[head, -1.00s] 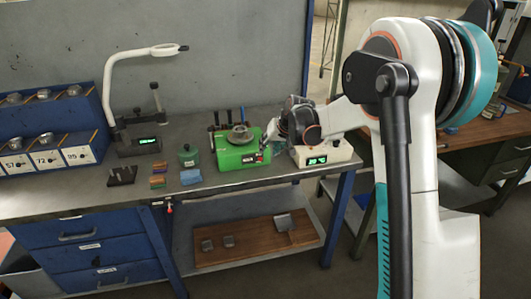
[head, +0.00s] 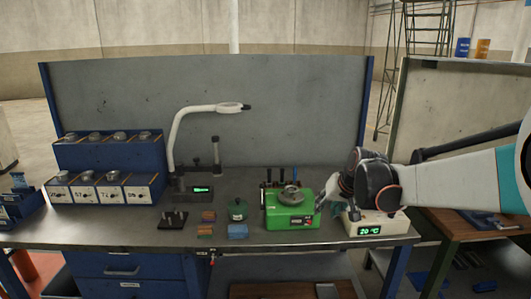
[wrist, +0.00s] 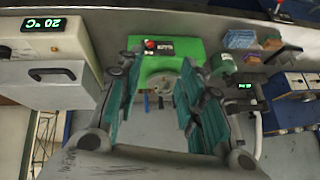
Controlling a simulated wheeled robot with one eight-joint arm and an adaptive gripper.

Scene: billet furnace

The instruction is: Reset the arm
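My arm (head: 455,180) reaches in from the right edge in the head view, nearly level over the right end of the workbench. My gripper (wrist: 158,78) shows in the wrist view with its two teal-padded fingers apart and nothing between them. Beyond the fingers is the green machine (wrist: 190,47) with a round metal top, which also shows in the head view (head: 289,218). In the head view the gripper's fingers are small and dark beside that machine's right side, and I cannot tell if they touch it.
A white box reading 20 °C (head: 378,229) stands under the wrist. Left of the green machine are a green pot (head: 237,210), coloured blocks (head: 238,232), a white lamp (head: 176,140) and a blue rack (head: 107,154). A grey panel (head: 290,110) backs the bench (head: 110,232).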

